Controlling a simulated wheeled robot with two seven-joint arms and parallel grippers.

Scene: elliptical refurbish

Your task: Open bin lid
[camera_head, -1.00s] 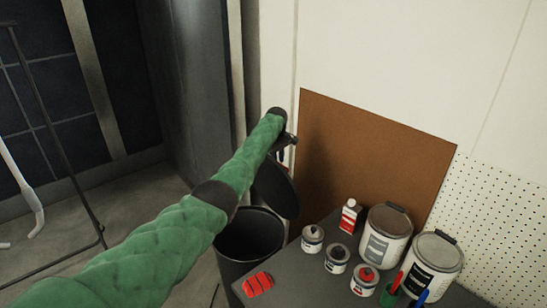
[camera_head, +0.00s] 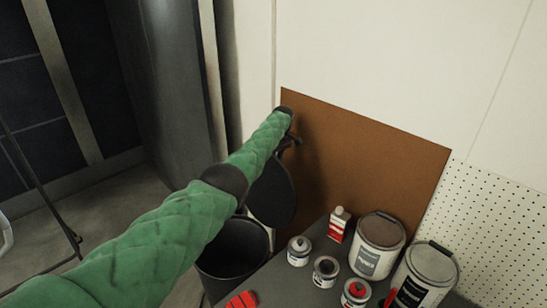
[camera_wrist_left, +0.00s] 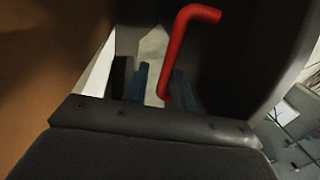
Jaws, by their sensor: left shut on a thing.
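The black bin (camera_head: 205,268) stands on the floor left of the grey bench, its round mouth showing. Its dark oval lid (camera_head: 272,197) is raised and stands nearly upright behind the opening. My left arm, in a green sleeve, reaches over the bin. My left gripper (camera_head: 291,141) is at the top of the raised lid and is shut on it; the fingers are mostly hidden in the head view. My right gripper is not in view.
The grey bench (camera_head: 290,275) holds paint cans (camera_head: 378,245), small tins, a red-and-white bottle (camera_head: 339,224) and a red item (camera_head: 242,300). A brown board (camera_head: 370,150) is close behind the gripper. A red bent bar (camera_wrist_left: 177,50) shows in the left wrist view.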

